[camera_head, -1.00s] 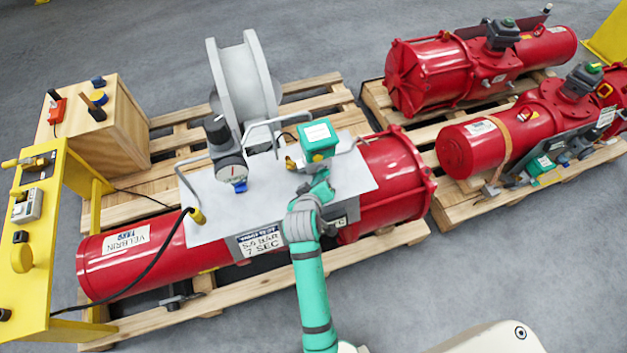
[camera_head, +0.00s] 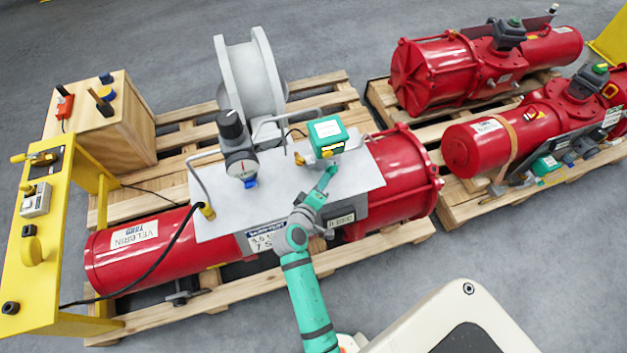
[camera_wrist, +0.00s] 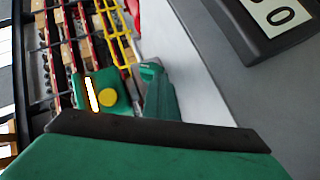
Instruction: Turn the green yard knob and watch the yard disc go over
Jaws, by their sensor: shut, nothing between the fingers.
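A green box (camera_head: 327,130) with a white label sits on the grey plate over the nearest red cylinder. A green block (camera_wrist: 112,97) with a round yellow part and a white stripe shows in the wrist view; I cannot tell if it is the same box. My gripper (camera_head: 331,172) is shut and empty, at the near side of the green box; whether they touch is unclear. Its green finger (camera_wrist: 156,92) shows in the wrist view. I cannot pick out a green yard knob or a yard disc for certain.
A gauge (camera_head: 241,166) with a black knob stands left of the box, with grey pipes near it. A dark-framed plate (camera_wrist: 270,20) is at upper right in the wrist view. A yellow stand (camera_head: 30,285) is at left. More red cylinders (camera_head: 432,75) lie at right.

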